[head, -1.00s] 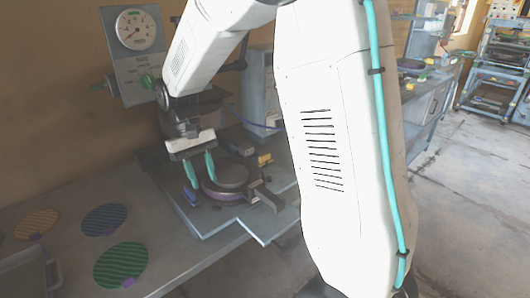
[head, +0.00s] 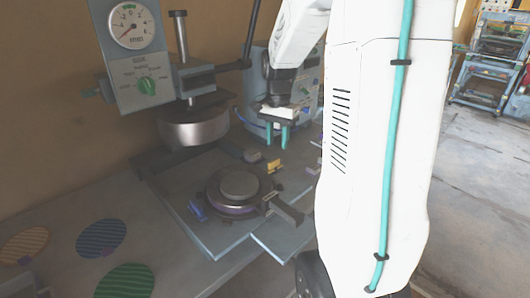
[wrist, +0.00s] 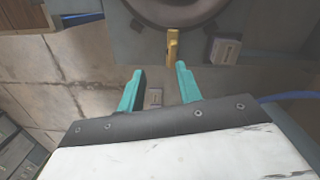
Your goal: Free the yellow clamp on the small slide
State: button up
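The yellow clamp (head: 273,165) is a small upright piece at the back right edge of the round dark holder (head: 238,207) on the grey-blue slide plate (head: 221,243). It also shows in the wrist view (wrist: 172,47), beyond my fingertips. My gripper (head: 278,143) has two teal fingers and hangs above and a little right of the yellow clamp. In the wrist view my gripper (wrist: 160,70) is open and empty, its fingers apart and the clamp ahead, nearer the right finger. I cannot tell whether the clamp is latched.
A blue clamp (head: 197,211) stands at the holder's left. A dark handle (head: 285,209) juts out at its front right. The press head (head: 193,128) hangs behind. A small grey block (wrist: 224,50) stands beside the clamp. Striped discs (head: 101,238) lie on the bench at left.

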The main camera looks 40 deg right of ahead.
aim_at(274, 160)
jog(key=w+m, duration=0.1)
jog(key=m, duration=0.1)
jog(key=shift+w+d+f+m+t, duration=0.15)
jog(key=shift+w+d+m+t, duration=0.15)
jog(key=shift+w+m, duration=0.1)
notch_tip(274, 160, down, 8)
jog(key=shift+r, duration=0.15)
grip_shut()
